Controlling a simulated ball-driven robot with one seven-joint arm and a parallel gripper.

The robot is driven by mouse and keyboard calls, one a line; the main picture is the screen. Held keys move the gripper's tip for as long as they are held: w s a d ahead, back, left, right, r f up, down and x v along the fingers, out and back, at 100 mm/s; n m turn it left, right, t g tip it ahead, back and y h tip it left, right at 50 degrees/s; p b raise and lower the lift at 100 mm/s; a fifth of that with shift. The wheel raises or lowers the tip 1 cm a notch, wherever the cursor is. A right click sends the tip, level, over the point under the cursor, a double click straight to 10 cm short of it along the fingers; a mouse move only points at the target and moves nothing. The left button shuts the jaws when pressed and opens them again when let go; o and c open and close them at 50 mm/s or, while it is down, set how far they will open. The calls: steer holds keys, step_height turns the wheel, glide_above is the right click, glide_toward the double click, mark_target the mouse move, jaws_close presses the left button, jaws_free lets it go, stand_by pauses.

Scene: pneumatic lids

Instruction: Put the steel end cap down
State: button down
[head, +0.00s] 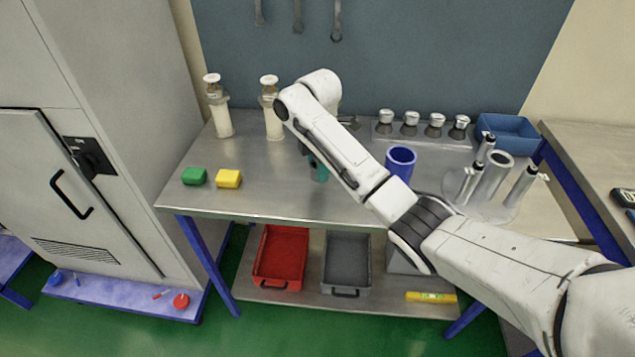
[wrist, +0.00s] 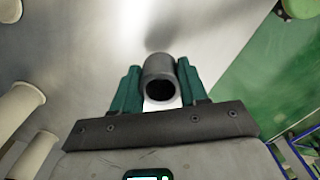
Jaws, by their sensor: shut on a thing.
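The steel end cap (wrist: 158,68) is a grey, hollow cylinder, its dark open end facing the wrist camera. My gripper (wrist: 160,82) is shut on it, with one teal finger on each side. In the head view my gripper (head: 319,168) points down over the front middle of the steel bench (head: 270,190), right of the yellow block. The cap cannot be made out there. I cannot tell whether its far end touches the bench top.
A green block (head: 194,176) and a yellow block (head: 228,178) lie at the left. Two white cylinders (head: 221,118) (head: 273,117) stand behind. A blue cup (head: 400,162), several silver-capped pieces (head: 410,122) and a blue bin (head: 508,132) are right. The front middle is clear.

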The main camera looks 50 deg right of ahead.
steer(key=shift+w+d+f, duration=0.15)
steer(key=shift+w+f, duration=0.05)
steer(key=shift+w, duration=0.1)
steer(key=shift+f+p, duration=0.35)
steer(key=shift+f, duration=1.3)
steer(key=shift+f, duration=0.15)
steer(key=c, duration=0.6)
jaws_free()
step_height(320, 180, up, 11)
steer(key=shift+f+p, duration=0.15)
steer(key=shift+p, duration=0.6)
steer(key=shift+r+p, duration=0.65)
steer(key=shift+r, duration=0.15)
